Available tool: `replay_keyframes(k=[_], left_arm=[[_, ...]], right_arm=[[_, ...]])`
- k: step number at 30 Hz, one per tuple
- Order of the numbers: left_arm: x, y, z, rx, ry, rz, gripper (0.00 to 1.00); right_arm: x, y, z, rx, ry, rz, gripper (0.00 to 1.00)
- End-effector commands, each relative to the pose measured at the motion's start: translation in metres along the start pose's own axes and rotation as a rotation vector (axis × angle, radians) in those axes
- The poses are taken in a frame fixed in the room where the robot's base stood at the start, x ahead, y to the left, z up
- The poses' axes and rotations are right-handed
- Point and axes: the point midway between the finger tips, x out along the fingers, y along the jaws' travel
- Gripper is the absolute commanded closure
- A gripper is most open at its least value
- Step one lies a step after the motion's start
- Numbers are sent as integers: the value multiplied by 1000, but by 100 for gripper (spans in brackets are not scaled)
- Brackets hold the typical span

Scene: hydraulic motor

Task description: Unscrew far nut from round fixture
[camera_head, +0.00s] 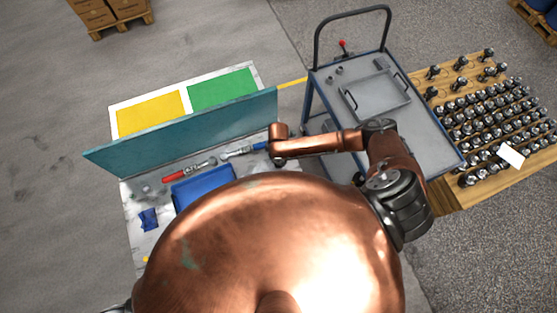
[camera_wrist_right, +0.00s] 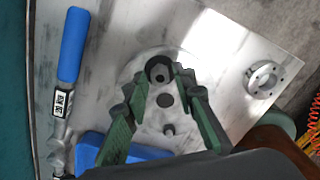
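In the right wrist view, the round fixture (camera_wrist_right: 133,68) is a pale disc on a worn metal plate, partly covered by my fingers. A dark hex nut (camera_wrist_right: 158,70) sits near its far edge. A dark round hole (camera_wrist_right: 165,100) and a short dark stud (camera_wrist_right: 169,130) show nearer to me. My right gripper (camera_wrist_right: 163,80) has its green-and-black fingers spread, with the nut in the gap between the tips; I cannot tell whether they touch it. In the head view, my copper body hides the fixture and most of that gripper. My left gripper is not in view.
A blue-handled tool (camera_wrist_right: 72,45) lies left in the wrist view, beside a blue tray (camera_wrist_right: 90,148). A ring-shaped flange (camera_wrist_right: 265,80) sits on the right. In the head view, a teal panel (camera_head: 190,130) stands along the bench, with a red-handled tool (camera_head: 180,175) before it and a cart (camera_head: 420,125) right.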

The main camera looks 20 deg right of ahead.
Motion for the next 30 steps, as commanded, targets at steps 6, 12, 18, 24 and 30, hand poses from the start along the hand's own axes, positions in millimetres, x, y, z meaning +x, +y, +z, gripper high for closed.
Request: replay_keyframes(k=[6,12,18,24,30], left_arm=[[0,0,0,0,0,0,66],[0,0,0,0,0,0,66],[0,0,0,0,0,0,66],[0,0,0,0,0,0,66],[0,0,0,0,0,0,66]], right_arm=[[1,0,-1,357,3,0,75],[0,0,0,566,1,1,75],[0,0,0,583,-1,1,75],[0,0,0,582,-1,1,75],[0,0,0,581,-1,1,75]])
